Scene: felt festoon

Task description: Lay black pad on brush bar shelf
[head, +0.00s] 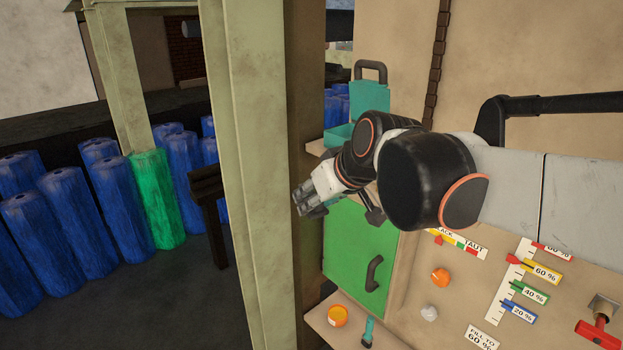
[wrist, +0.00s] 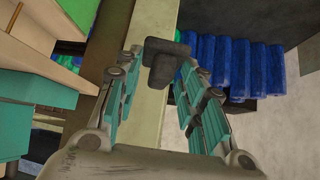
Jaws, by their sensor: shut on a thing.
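My gripper (head: 312,203) reaches left past the panel, beside the pale green post. In the wrist view its fingers (wrist: 156,72) are closed on a dark block, which I take to be the black pad (wrist: 165,50), at the fingertips. The pad is held clear of any surface I can see. In the head view it is hard to make out against the gripper. A lower shelf (head: 352,338) carries an orange jar and a teal-handled tool. An upper shelf edge (head: 315,148) shows beside a teal box. I cannot tell which is the brush bar shelf.
The pale green post (head: 262,180) stands close left of my gripper. A green door (head: 350,255) with a dark handle lies below it. The teal box (head: 368,103) is behind my arm. Several blue rolls (head: 70,235) and a green one (head: 155,200) stand beyond the post.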

